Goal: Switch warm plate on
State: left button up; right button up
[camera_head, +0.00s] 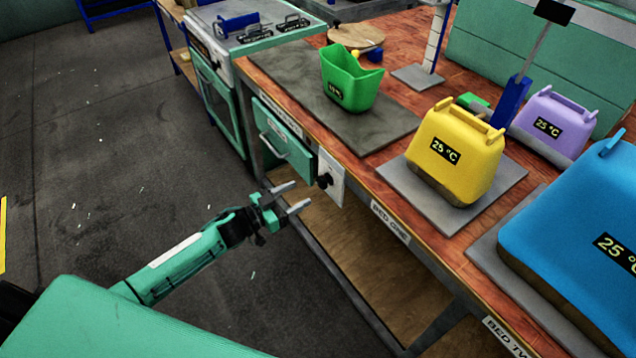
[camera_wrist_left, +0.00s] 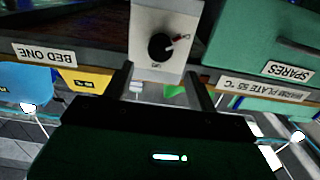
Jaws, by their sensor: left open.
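The warm plate (camera_head: 380,133) is a dark grey slab on the wooden bench, with a green container (camera_head: 350,80) standing on it. Its switch is a black knob (camera_head: 324,181) on a pale panel on the bench front, right of the drawer. In the left wrist view the knob (camera_wrist_left: 161,47) shows close, with a reddish mark at its side and small lettering on the panel. My left gripper (camera_head: 292,198) is open and empty, just in front of the panel and a little lower left of the knob, apparently apart from it. My right gripper is not in view.
A green drawer (camera_head: 283,140) with a bar handle sits left of the panel. A yellow press (camera_head: 456,152), a blue one (camera_head: 590,235) and a purple one (camera_head: 551,125) stand along the bench. A lower wooden shelf (camera_head: 375,270) lies beneath.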

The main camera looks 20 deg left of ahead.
aim_at(320, 183)
pick_arm(q)
jog(key=x, duration=0.7)
jog(key=shift+w+d, duration=0.2)
jog(key=shift+w, duration=0.05)
jog(key=c, duration=1)
